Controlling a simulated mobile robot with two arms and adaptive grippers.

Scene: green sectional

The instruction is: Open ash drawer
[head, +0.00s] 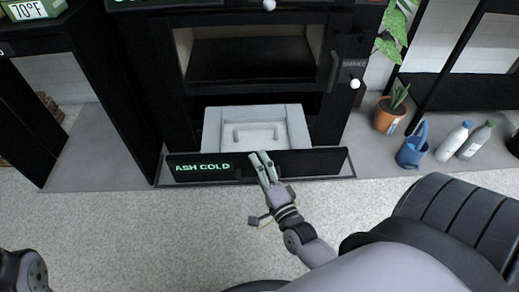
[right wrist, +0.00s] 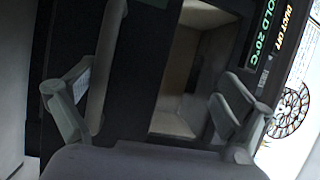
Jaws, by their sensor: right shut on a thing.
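The ash drawer (head: 310,163) is at the foot of the black stove. Its wide dark front carries green lettering reading "ASH COLD". It stands forward of the stove, and a light grey pan (head: 290,117) with a handle shows behind its front. My right gripper (head: 262,162) is at the middle of the drawer front, shut on the drawer. The exact place of its grip is hidden. In the right wrist view its two fingers (right wrist: 150,112) stand apart on either side of a dark panel. My left gripper is out of view; only a grey part of my arm shows at lower left.
The stove (head: 340,125) has an open-looking chamber above the drawer and a "SHAKE" label at right. A potted plant (head: 391,116), a blue watering can (head: 412,148) and two bottles (head: 452,142) stand on the floor at right. The pale carpet before the drawer is clear.

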